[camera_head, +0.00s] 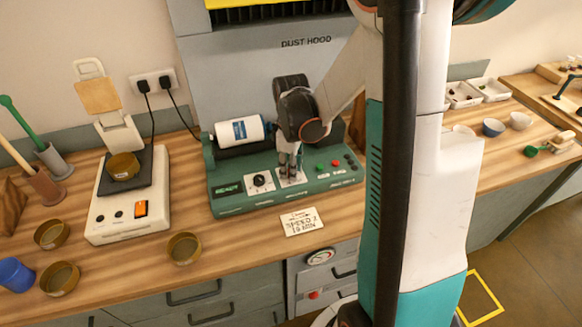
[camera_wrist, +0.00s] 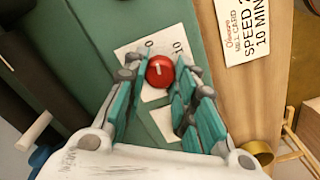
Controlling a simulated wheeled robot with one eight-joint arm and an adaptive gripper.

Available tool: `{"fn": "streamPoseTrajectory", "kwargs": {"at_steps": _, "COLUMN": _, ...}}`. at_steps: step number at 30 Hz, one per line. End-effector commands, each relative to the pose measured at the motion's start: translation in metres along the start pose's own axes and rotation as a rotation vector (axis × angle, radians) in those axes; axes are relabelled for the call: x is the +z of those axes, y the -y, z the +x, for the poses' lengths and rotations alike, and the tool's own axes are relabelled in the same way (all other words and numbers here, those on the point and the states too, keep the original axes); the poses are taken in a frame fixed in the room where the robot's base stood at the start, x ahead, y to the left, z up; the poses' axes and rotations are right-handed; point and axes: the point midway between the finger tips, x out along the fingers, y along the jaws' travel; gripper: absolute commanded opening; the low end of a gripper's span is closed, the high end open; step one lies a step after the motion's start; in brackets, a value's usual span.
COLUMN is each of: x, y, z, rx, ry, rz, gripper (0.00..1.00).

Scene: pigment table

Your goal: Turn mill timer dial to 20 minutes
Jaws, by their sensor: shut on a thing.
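The mill's timer dial is a round red knob (camera_wrist: 160,72) with a short white pointer mark, on a white scale plate (camera_wrist: 127,52). In the wrist view the pointer tilts toward the top of the picture, roughly toward a printed 0; part of a 10 shows to its right. My gripper (camera_wrist: 162,70) is shut on the dial, a finger on each side, and covers much of the scale. In the head view, my gripper (camera_head: 290,172) points down at the green mill's panel (camera_head: 235,207) and hides the dial.
A second dial (camera_head: 260,181) sits left of my gripper, with a green display (camera_head: 228,190) beyond it. Red and green buttons (camera_head: 336,163) lie to the right. A mill card (camera_head: 301,221) lies in front; in the wrist view it reads SPEED 2, 10 MIN.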

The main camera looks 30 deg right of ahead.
Motion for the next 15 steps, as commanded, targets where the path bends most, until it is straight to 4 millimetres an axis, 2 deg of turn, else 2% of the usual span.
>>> {"fn": "streamPoseTrajectory", "kwargs": {"at_steps": 15, "x": 0.0000, "y": -0.0001, "z": 0.0005, "rx": 0.000, "ry": 0.000, "rz": 0.486, "gripper": 0.02}}
